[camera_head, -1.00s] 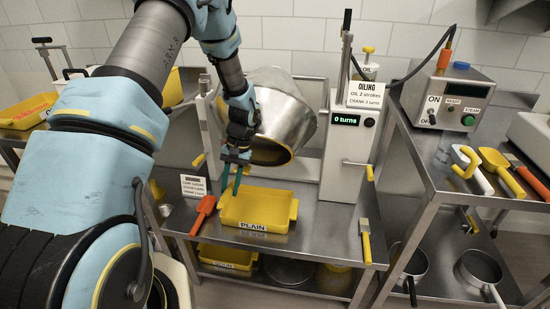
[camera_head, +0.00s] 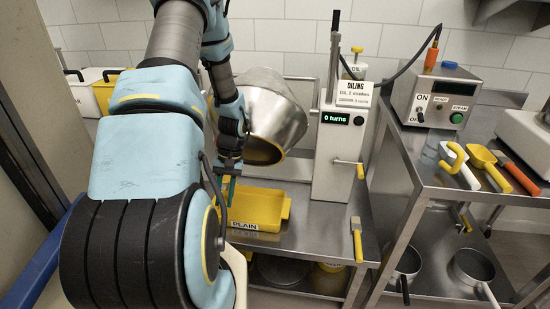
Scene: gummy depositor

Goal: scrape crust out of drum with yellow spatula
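The metal drum (camera_head: 282,112) is tilted on the cart, its mouth facing down toward the front with a yellowish-brown band at the lower rim. How much crust is inside cannot be seen. My gripper (camera_head: 228,190) is in front of the drum's lower left side, over the left end of the yellow PLAIN tray (camera_head: 281,226). Its green fingers look apart, with nothing clearly held. I cannot pick out a yellow spatula for certain. A yellow-handled tool with a pale head (camera_head: 357,240) lies on the cart's front right.
The oiling machine (camera_head: 338,150) with its sign and lever stands right of the drum. The right table holds a control box (camera_head: 434,98), a yellow scoop (camera_head: 482,157) and an orange-handled tool (camera_head: 520,178). Pots stand below. My arm hides the cart's left side.

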